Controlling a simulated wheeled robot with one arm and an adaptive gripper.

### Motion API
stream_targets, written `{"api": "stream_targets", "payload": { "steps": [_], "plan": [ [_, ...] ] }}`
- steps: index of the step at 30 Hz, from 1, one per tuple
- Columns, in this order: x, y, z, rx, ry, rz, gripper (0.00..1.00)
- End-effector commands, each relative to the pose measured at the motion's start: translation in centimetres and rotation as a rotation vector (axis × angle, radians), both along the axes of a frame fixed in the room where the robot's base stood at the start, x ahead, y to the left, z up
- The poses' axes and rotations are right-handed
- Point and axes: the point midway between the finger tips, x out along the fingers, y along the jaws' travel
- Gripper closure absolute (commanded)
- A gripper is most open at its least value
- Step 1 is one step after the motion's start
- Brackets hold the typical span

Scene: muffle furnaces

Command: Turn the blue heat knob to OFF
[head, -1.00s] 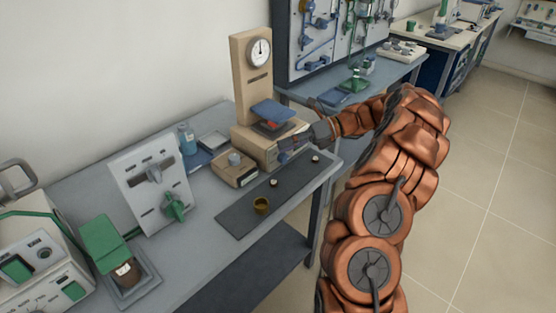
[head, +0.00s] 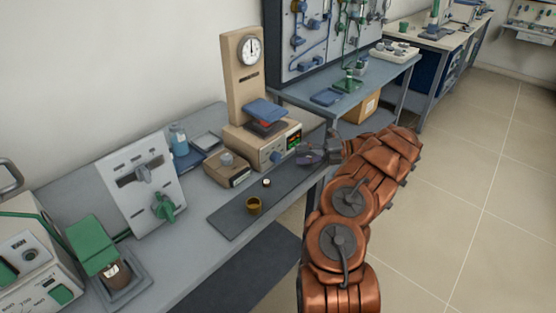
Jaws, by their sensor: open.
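A blue knob (head: 275,157) sits on the front panel of a beige box-shaped device (head: 250,142) with a blue lid (head: 265,109). A small lit display (head: 294,139) with red and green shows on the same panel. The knob's pointer and markings are too small to read. My gripper (head: 306,155) is open and empty, just right of the panel, over the dark mat. It stands apart from the knob, and the knob is in clear view.
A dark mat (head: 225,219) holds a brass cup (head: 253,205) and a small white-topped piece (head: 266,182). A smaller beige box (head: 228,170) stands left of the device. A tall dial column (head: 243,80) rises behind. Free floor lies right.

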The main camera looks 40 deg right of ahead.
Motion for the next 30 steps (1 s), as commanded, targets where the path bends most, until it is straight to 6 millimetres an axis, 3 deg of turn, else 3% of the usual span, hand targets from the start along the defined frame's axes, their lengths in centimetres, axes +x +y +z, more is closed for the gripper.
{"api": "stream_targets", "payload": {
  "steps": [12,22,30],
  "plan": [
    [3.1,4.9,-0.6,0.0,-0.001,0.004,0.51],
    [3.4,5.4,-0.8,-0.001,-0.001,0.003,0.51],
    [3.4,5.4,-0.8,-0.001,-0.001,0.004,0.79]
  ]
}}
